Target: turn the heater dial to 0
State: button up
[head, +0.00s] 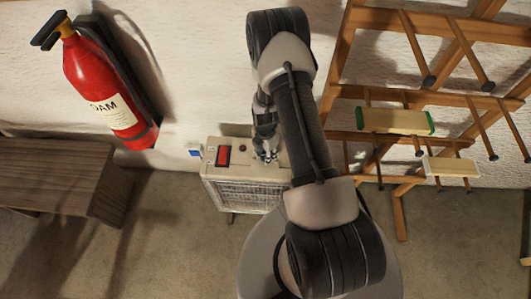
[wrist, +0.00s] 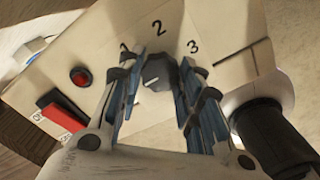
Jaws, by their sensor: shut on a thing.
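The heater (head: 243,188) is a cream box with a front grille, standing on the floor by the wall. Its dial (wrist: 158,72) is a dark grey knob on the top panel, with the numbers 1, 2 and 3 around it in the wrist view. A 0 mark is not visible. My gripper (wrist: 160,85) is over the panel with its fingers on both sides of the dial, shut on it. In the head view my gripper (head: 267,155) reaches down to the heater's top, and the dial is hidden there.
A red rocker switch (wrist: 65,115) and a round red lamp (wrist: 82,75) sit left of the dial on the panel. A fire extinguisher (head: 100,85) hangs at the left above a wooden bench (head: 60,180). A wooden rack (head: 345,75) stands at the right.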

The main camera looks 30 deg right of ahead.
dwell(0.4)
jog(key=o, duration=1.1)
notch_tip(320, 180, up, 12)
dwell(0.4)
